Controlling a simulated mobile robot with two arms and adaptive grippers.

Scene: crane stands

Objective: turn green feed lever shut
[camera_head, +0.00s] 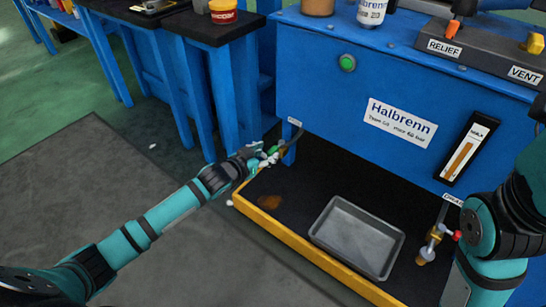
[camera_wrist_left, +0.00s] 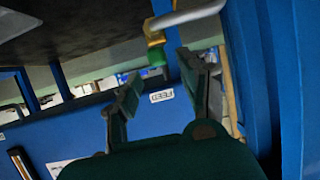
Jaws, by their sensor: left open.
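The green feed lever (camera_head: 272,150) is small and partly hidden by my left gripper (camera_head: 262,159) at the left end of the blue bench, under the feed label (camera_head: 295,122). In the left wrist view, the green lever (camera_wrist_left: 155,57) hangs below a brass fitting (camera_wrist_left: 154,39) on a grey pipe. My left gripper (camera_wrist_left: 160,66) is open there, with one finger on each side of the lever's tip. I cannot tell whether either finger touches it. The feed label (camera_wrist_left: 161,96) appears upside down behind the fingers. My right gripper is not in view; only its arm shows at right.
A grey metal tray (camera_head: 357,238) lies on the black lower shelf with a yellow edge (camera_head: 300,245). A brass drain valve with a red part (camera_head: 457,235) stands right of it, near my right arm. A brown stain (camera_head: 269,193) lies near the left gripper. Floor at left is clear.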

